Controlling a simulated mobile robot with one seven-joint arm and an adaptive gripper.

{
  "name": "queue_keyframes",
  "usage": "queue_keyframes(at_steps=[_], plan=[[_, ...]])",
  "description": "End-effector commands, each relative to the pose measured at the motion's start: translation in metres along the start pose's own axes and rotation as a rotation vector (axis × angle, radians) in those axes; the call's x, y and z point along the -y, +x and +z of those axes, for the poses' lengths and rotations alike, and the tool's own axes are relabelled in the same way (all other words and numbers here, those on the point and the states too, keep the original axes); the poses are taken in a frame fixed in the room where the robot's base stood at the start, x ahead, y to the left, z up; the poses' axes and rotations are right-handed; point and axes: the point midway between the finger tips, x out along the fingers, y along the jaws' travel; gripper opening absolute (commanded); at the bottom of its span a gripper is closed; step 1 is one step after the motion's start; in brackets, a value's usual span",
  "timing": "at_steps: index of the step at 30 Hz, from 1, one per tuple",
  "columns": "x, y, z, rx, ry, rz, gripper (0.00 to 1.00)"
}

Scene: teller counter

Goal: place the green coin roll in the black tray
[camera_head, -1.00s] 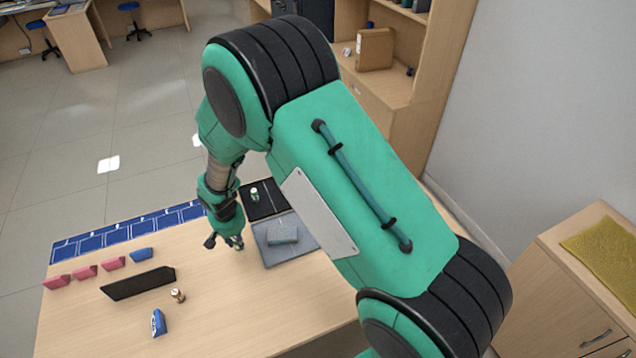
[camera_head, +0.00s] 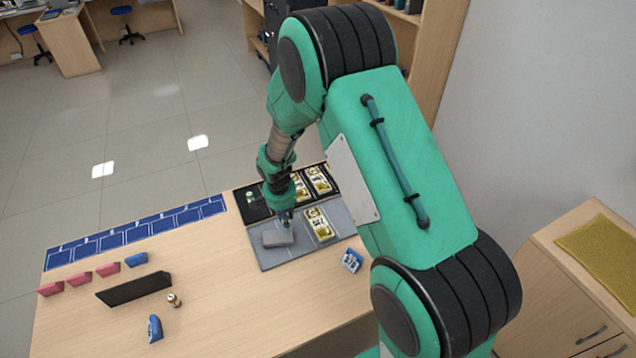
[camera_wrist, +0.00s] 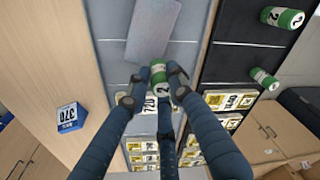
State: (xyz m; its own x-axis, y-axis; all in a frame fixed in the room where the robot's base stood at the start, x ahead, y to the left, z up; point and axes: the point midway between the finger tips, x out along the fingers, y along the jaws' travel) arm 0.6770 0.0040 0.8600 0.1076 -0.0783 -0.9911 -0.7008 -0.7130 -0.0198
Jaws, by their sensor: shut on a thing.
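My gripper (camera_wrist: 158,88) is shut on a green coin roll (camera_wrist: 165,56), seen between its fingers in the wrist view; the fingers hide part of the roll. In the head view my gripper (camera_head: 287,222) is over the grey tray, near its border with the black tray. The black tray (camera_wrist: 238,52) is to the right in the wrist view and lies behind the grey tray in the head view (camera_head: 251,212). Two other green rolls (camera_wrist: 282,17) (camera_wrist: 264,78) lie in the black tray.
The grey tray (camera_head: 271,260) holds a grey block (camera_head: 278,238) and a yellow banknote bundle (camera_head: 319,224). More bundles (camera_head: 319,180) lie in the black tray. A blue-and-white block (camera_head: 352,261) stands right of the grey tray. A black plate (camera_head: 134,289) and small blocks stand left.

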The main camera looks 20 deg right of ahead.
Motion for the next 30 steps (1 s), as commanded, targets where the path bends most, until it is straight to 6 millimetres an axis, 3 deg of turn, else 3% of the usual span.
queue_keyframes(at_steps=[14,30], plan=[[0.008,0.003,-0.007,0.0,-0.001,0.0,0.0],[0.071,0.021,-0.069,-0.001,-0.001,-0.002,0.0]])
